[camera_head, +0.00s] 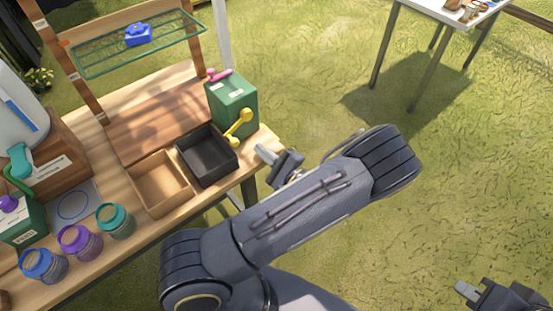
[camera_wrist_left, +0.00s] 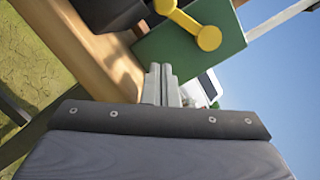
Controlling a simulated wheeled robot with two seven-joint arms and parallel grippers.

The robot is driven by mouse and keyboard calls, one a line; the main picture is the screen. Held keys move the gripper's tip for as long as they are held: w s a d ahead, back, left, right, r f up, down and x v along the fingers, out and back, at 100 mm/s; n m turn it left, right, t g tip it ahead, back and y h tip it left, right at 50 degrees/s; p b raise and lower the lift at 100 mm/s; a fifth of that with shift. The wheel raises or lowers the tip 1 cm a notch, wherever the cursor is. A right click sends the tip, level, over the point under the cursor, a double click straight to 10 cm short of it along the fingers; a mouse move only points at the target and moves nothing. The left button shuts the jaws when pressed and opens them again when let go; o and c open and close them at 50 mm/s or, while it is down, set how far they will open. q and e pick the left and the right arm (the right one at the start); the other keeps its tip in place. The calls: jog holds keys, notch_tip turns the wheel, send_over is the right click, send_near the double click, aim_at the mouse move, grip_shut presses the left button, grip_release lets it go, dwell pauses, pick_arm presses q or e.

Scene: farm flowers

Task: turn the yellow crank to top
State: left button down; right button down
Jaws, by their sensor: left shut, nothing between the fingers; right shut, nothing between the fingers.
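The yellow crank (camera_head: 239,126) is on the front of a green box (camera_head: 228,90) at the right end of the wooden table. Its arm lies slanted, with a round knob at each end. In the left wrist view the crank (camera_wrist_left: 190,25) is at the top, with the green box (camera_wrist_left: 170,52) behind it. My left gripper (camera_head: 265,153) is shut and empty, just in front of and below the crank, apart from it. Its closed fingers (camera_wrist_left: 162,80) point toward the green box. My right gripper (camera_head: 464,288) is shut and empty at the lower right, away from the table.
A black open box (camera_head: 183,156) and a tan open box (camera_head: 136,188) stand left of the crank. A wire shelf (camera_head: 165,42) rises behind. A white table (camera_head: 430,5) stands at the far right, with open grass between.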

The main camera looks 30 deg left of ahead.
aim_at(239, 126)
pick_arm(q)
jog(key=shift+x, duration=1.05)
jog(key=shift+s+a+r+p, duration=0.15)
jog(key=shift+s+r+p, duration=0.15)
jog(key=shift+s+r, duration=0.2)
jog(key=shift+s+a+r+p, duration=0.15)
jog(key=shift+s+r+p, duration=0.2)
jog(key=shift+s, duration=0.2)
jog(key=shift+s+a+r, duration=0.2)
jog(key=shift+s+r, duration=0.1)
jog(key=shift+s, duration=0.15)
jog(key=shift+s+a+r+m+p, duration=0.1)
jog(key=shift+s+r+m+p, duration=0.2)
jog(key=shift+m, duration=0.5)
jog(key=shift+s+a+r+m+t+p, duration=0.1)
jog(key=shift+s+r+m+t+p, duration=0.2)
jog(key=shift+m, duration=0.4)
jog(key=m, duration=0.1)
jog(key=r+m+p, duration=0.1)
jog(key=m, duration=0.1)
jog(key=r+m+t+p, duration=0.1)
jog(key=shift+s+a+m, duration=0.15)
jog(key=shift+s+m, duration=0.15)
jog(key=shift+s, duration=0.05)
jog(key=shift+r, duration=0.2)
jog(key=shift+s+r, duration=0.1)
jog(key=shift+r, duration=0.05)
